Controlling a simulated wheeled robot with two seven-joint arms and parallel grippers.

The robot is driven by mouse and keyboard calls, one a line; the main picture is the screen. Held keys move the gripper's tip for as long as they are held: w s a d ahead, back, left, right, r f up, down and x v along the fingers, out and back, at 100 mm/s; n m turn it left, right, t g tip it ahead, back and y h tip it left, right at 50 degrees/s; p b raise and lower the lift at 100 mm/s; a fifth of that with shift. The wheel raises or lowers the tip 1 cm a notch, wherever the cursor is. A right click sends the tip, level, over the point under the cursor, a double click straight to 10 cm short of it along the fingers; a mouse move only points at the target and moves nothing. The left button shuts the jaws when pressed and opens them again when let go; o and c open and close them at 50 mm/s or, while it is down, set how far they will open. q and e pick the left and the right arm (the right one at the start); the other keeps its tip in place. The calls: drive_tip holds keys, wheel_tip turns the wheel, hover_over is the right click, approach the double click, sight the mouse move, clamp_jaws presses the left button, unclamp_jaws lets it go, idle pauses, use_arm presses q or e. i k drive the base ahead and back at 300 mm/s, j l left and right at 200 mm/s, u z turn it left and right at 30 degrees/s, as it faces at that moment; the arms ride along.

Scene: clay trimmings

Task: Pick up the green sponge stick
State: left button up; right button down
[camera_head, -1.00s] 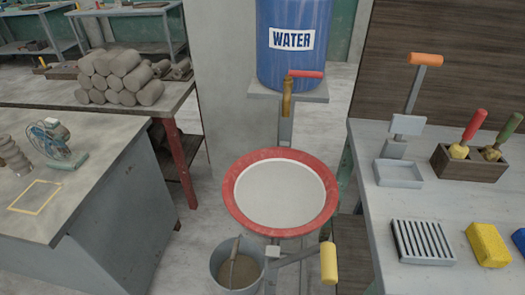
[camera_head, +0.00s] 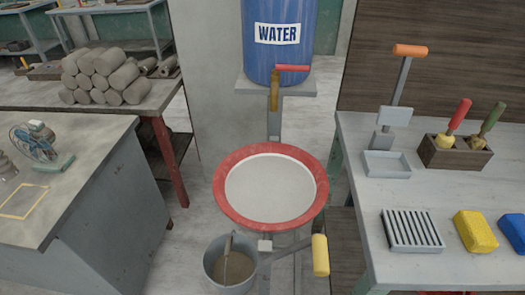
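The green sponge stick (camera_head: 492,119) stands tilted in a dark wooden box (camera_head: 455,157) on the right-hand grey table. Its green handle leans up to the right, and its yellowish sponge end sits low in the box. A red-handled sponge stick (camera_head: 458,116) stands in the same box just to its left. Neither of my grippers is in view.
A slatted grey rack (camera_head: 411,231), a yellow sponge (camera_head: 474,232), a blue sponge (camera_head: 508,231) and a shallow grey tray (camera_head: 387,165) share the table. A red-rimmed basin (camera_head: 229,209), a bucket (camera_head: 211,270) and a blue water barrel (camera_head: 276,60) stand left of it.

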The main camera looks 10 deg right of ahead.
sight(475, 142)
drive_tip(key=z, duration=1.8)
drive_tip(key=k+u, duration=0.2)
drive_tip(key=u, duration=1.15)
drive_tip(key=z, duration=1.35)
drive_tip(key=i+l, duration=0.4)
drive_tip(key=l, duration=0.15)
drive_tip(key=i+l, duration=0.4)
drive_tip(key=l, duration=0.2)
drive_tip(key=i+l, duration=0.4)
drive_tip(key=l, duration=0.15)
